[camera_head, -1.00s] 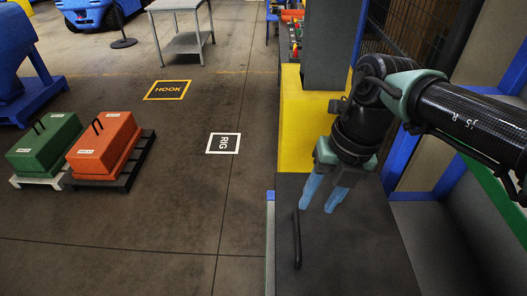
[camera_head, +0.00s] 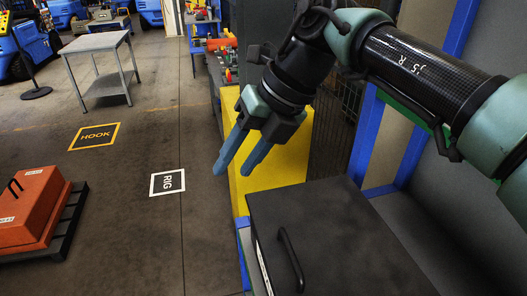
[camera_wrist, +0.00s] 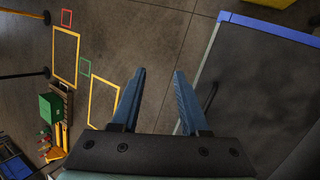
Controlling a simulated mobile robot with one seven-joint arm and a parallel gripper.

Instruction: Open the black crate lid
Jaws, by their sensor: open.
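The black crate (camera_head: 262,262) stands at the lower right in the head view. Its flat dark lid (camera_head: 345,235) lies closed on top, with a black bar handle (camera_head: 290,258) near its left edge. The lid also shows in the wrist view (camera_wrist: 265,75), with the handle (camera_wrist: 211,97) faint at its left. My gripper (camera_head: 232,174) is open and empty, with two blue fingers pointing down and left. It is above and beyond the lid's far left corner in the head view, apart from the handle. In the wrist view, bare floor shows between the fingertips (camera_wrist: 159,72).
A yellow block (camera_head: 265,160) and blue posts (camera_head: 368,125) stand behind the crate. A grey panel rises to the right. An orange weight (camera_head: 30,210) sits on a dark pallet at left. The floor around the RIG marking (camera_head: 167,182) is clear.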

